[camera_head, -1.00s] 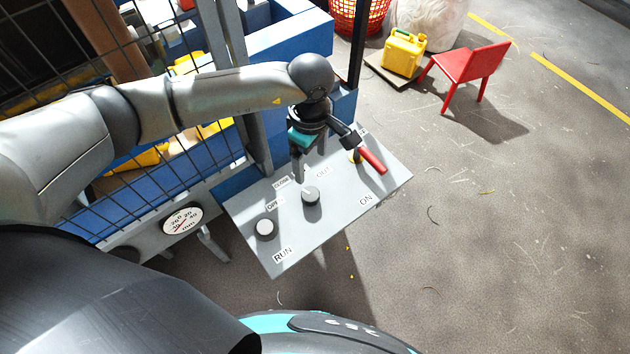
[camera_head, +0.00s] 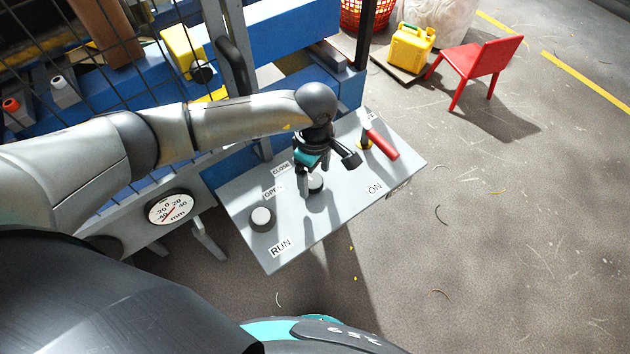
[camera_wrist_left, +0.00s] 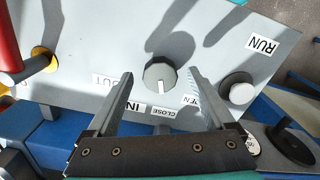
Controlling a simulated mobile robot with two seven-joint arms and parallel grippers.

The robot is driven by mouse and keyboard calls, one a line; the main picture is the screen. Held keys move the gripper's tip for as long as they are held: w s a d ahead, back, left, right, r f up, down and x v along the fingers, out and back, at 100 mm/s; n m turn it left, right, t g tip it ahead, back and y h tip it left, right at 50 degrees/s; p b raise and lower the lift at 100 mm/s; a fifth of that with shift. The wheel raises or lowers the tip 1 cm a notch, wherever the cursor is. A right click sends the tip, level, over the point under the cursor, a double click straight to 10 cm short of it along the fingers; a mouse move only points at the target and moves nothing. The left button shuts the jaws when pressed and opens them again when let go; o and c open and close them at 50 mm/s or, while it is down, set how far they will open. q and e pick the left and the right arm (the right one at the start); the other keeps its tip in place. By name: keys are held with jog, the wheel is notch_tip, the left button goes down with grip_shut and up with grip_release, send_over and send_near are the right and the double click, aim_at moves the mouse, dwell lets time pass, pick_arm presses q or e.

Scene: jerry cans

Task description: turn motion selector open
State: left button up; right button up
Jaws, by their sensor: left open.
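The motion selector is a round dark knob with a white pointer mark (camera_wrist_left: 161,77) on the sloping grey panel (camera_head: 325,226). In the left wrist view its mark points down, toward the CLOSE label (camera_wrist_left: 168,112); the OPEN label (camera_wrist_left: 190,100) is to the right of that, partly behind a finger. In the head view the knob (camera_head: 317,187) is partly hidden by my left gripper (camera_head: 326,174). My left gripper is open, with its fingers on either side of the knob in the wrist view (camera_wrist_left: 161,74). I cannot tell whether they touch it. My right gripper is not in view.
A white-topped round button (camera_head: 262,218) stands near the RUN label. A red-handled lever (camera_head: 381,144) is at the panel's far right. A dial gauge (camera_head: 171,208) and mesh fence are to the left. Open floor, a red chair (camera_head: 474,66) and a yellow can (camera_head: 411,46) lie to the right.

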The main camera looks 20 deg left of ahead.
pick_arm(q)
jog(key=shift+f, duration=0.55)
jog(key=shift+c, duration=0.2)
jog(key=c, duration=1.3)
